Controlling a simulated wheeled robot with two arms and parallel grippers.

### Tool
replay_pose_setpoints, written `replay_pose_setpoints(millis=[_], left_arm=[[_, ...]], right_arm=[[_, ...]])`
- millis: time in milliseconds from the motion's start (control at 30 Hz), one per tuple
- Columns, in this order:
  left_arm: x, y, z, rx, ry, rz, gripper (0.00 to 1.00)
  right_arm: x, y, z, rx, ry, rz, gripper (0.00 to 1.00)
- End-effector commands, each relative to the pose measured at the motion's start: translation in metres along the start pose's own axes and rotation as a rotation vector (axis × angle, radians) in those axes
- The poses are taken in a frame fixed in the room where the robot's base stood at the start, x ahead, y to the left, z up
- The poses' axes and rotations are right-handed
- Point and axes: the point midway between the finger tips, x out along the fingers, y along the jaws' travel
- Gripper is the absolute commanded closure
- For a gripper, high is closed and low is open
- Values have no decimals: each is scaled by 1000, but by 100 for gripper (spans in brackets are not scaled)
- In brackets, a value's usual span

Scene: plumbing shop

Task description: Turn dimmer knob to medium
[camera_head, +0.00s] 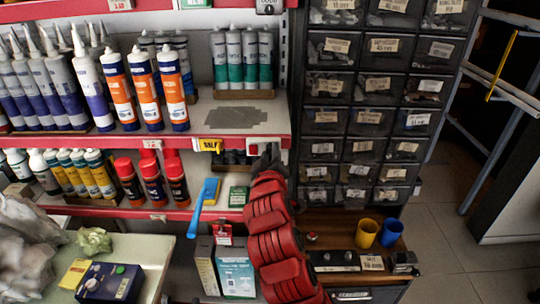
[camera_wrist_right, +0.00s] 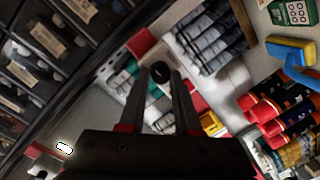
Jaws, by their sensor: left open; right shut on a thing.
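A small round black knob (camera_wrist_right: 160,72) sits between the fingertips of my right gripper (camera_wrist_right: 160,78) in the right wrist view, and the fingers are closed on its sides. Its turn position cannot be read. In the head view my right gripper (camera_head: 268,156) is at the front edge of the shelf, next to a small white plate (camera_head: 281,148); the knob is hidden there by the gripper and arm. My left gripper is in neither view.
Shelves with orange-and-white tubes (camera_head: 145,90) and red-capped cans (camera_head: 152,182) stand left of the arm. Dark parts drawers (camera_head: 365,88) stand to the right. Below are a blue brush (camera_head: 207,192), boxes (camera_head: 236,272) and two cups (camera_head: 367,233).

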Motion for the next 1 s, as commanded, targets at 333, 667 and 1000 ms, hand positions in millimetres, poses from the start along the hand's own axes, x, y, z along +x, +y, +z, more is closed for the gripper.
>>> replay_pose_setpoints(millis=[333, 667, 1000], left_arm=[[0, 0, 0, 0, 0, 0, 50], [0, 0, 0, 0, 0, 0, 50], [0, 0, 0, 0, 0, 0, 50]], right_arm=[[0, 0, 1, -2, -2, 0, 38], [-2, 0, 0, -2, -1, 0, 38], [-57, 0, -1, -4, 5, 1, 38]])
